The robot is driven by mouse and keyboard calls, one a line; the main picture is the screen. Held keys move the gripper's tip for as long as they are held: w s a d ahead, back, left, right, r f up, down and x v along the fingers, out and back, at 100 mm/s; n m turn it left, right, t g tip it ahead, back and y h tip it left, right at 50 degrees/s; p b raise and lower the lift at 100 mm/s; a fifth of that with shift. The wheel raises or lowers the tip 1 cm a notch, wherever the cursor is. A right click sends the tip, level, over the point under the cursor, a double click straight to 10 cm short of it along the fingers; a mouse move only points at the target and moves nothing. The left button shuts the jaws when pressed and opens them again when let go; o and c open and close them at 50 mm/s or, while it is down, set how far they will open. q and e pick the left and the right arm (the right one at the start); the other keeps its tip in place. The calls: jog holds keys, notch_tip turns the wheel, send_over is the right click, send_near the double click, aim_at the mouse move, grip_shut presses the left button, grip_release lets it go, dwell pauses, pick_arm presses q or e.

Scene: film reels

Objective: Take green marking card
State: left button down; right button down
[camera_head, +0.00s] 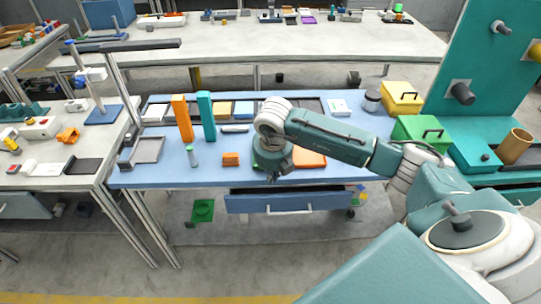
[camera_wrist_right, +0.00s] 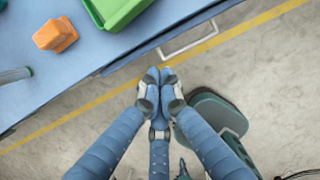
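I cannot pick out a green marking card with certainty. A flat green square piece (camera_head: 203,210) lies low beneath the blue table's left part. In the right wrist view, a green tray-like object (camera_wrist_right: 118,8) with a raised rim sits at the table's front edge. In the head view my right arm largely covers that spot. My right gripper (camera_head: 272,178) is over the table's front edge, pointing down. In the wrist view its fingertips (camera_wrist_right: 160,77) meet with nothing visible between them, beside the table edge and above the floor. My left gripper is in neither view.
The blue table (camera_head: 170,178) has an orange block (camera_head: 231,159), tall orange (camera_head: 182,117) and teal (camera_head: 206,115) blocks, and several small items. A drawer (camera_head: 290,202) is under its front edge. Green (camera_head: 420,130) and yellow (camera_head: 401,97) boxes stand right.

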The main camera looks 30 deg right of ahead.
jog(key=w+d, duration=0.1)
jog(key=w, duration=0.1)
jog(key=w+d+p, duration=0.1)
jog(key=w+d, duration=0.1)
jog(key=w, duration=0.1)
jog(key=w+d+p, duration=0.1)
jog(key=w+d, duration=0.1)
jog(key=w, duration=0.1)
jog(key=shift+w+r, duration=0.1)
jog(key=shift+w, duration=0.05)
jog(key=shift+a+f+p, duration=0.1)
jog(key=shift+f+p, duration=0.15)
jog(key=shift+p, duration=0.3)
jog(key=shift+f+b, duration=0.45)
jog(key=shift+f, duration=0.15)
jog(key=shift+f, duration=0.1)
